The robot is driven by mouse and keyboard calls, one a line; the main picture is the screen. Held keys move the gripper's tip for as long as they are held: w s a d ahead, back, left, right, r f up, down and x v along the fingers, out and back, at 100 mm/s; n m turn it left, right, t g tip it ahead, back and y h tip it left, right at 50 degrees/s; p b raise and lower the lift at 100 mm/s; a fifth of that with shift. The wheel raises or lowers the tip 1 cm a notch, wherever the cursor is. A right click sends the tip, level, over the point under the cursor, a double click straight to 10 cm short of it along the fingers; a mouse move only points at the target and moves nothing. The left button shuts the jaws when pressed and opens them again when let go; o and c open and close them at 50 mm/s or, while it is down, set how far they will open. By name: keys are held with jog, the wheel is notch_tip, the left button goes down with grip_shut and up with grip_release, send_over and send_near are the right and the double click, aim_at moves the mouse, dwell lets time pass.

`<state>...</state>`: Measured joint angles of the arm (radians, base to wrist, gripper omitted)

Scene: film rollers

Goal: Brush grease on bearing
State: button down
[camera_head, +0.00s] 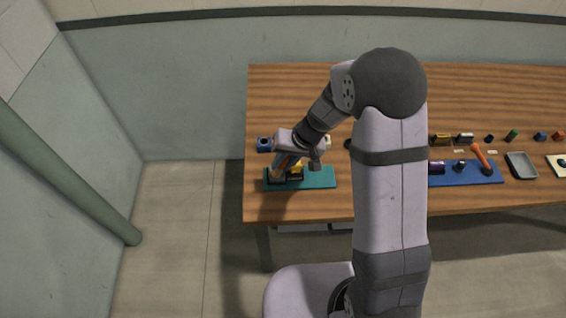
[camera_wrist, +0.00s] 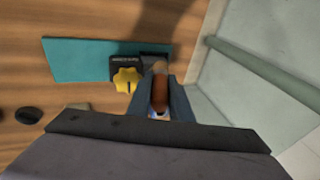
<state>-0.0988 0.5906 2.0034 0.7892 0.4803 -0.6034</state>
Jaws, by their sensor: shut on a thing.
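My gripper (camera_wrist: 160,105) is shut on a brush with an orange-brown handle (camera_wrist: 160,92), also seen in the head view (camera_head: 284,163). The fixture has a yellow knob (camera_wrist: 127,80) and a small label. In the head view the fixture (camera_head: 276,179) sits on the teal mat (camera_head: 322,181) at the table's left end, under my gripper. I cannot make out the bearing; the brush and fingers cover that part.
A blue piece (camera_head: 264,144) stands behind the teal mat. At right are a blue mat (camera_head: 490,177) with an orange-handled tool (camera_head: 481,155), a grey tray (camera_head: 521,165) and a row of small coloured parts. The wooden table's (camera_head: 290,95) back left is clear. A wall lies to the left.

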jog(key=shift+w+r+p, duration=0.1)
jog(key=shift+w+p, duration=1.2)
jog(key=shift+w, duration=0.95)
jog(key=shift+s+b, duration=1.15)
jog(key=shift+s, duration=1.8)
jog(key=shift+w+p, duration=0.15)
jog(key=shift+p, duration=0.4)
jog(key=shift+w+p, duration=0.9)
jog(key=shift+w, duration=1.85)
jog(key=shift+w+f+b, duration=0.1)
jog(key=shift+f+b, duration=0.35)
jog(key=shift+b, duration=0.15)
jog(key=s, duration=0.1)
jog(key=s+b, duration=0.1)
jog(key=s, duration=0.1)
jog(key=s+b, duration=0.1)
jog(key=shift+s+r, duration=0.25)
jog(key=shift+s, duration=0.15)
notch_tip(320, 180, up, 8)
jog(key=s+p, duration=0.1)
jog(key=p, duration=0.4)
jog(key=shift+r, duration=0.25)
